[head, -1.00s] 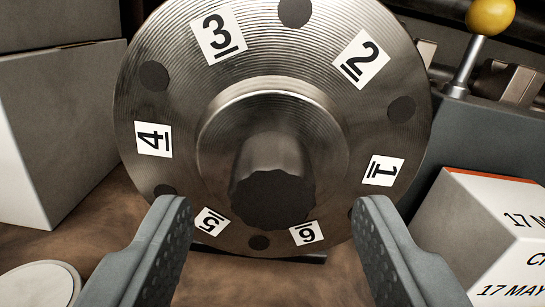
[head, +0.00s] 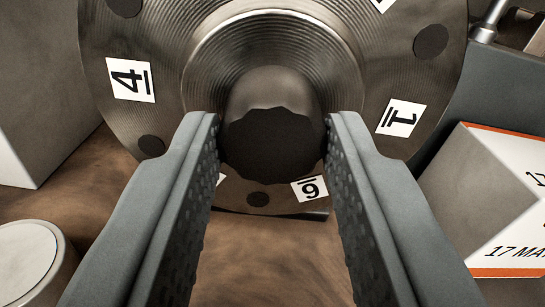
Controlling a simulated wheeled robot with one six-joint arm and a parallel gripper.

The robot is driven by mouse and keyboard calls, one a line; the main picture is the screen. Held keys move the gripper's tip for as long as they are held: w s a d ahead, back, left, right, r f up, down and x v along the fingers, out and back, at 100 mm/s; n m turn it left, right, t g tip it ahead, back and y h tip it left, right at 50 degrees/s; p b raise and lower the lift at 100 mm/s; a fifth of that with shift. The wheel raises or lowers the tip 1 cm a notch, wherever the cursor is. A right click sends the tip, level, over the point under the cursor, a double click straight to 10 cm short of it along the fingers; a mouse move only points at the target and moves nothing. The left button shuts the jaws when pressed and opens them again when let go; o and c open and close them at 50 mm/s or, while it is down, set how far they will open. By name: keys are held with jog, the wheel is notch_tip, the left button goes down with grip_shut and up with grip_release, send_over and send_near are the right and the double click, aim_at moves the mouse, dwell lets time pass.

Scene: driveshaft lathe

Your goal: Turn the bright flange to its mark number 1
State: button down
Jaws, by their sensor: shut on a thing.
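The bright flange (head: 400,75) is a round metal disc with dark holes and numbered labels, facing me. A dark-ended shaft stub (head: 272,145) sticks out of its centre toward me. Label 1 (head: 400,118) is at the right, turned on its side. Label 4 (head: 131,79) is at the left and label 6 (head: 311,188) at the lower right. My gripper (head: 272,130) is shut on the stub, with one finger at its left side and one at its right. The left finger hides most of label 5. The flange's top is out of view.
A white box with an orange edge (head: 500,200) stands at the right. A grey-white block (head: 45,90) stands at the left, and a round pale-topped object (head: 28,262) is at the lower left. The brown surface (head: 265,250) below is clear.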

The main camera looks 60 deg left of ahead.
jog(key=n, duration=0.8)
jog(key=shift+n, duration=0.3)
jog(key=n, duration=0.9)
dwell(0.4)
jog(key=shift+n, duration=0.3)
jog(key=c, duration=1)
grip_release()
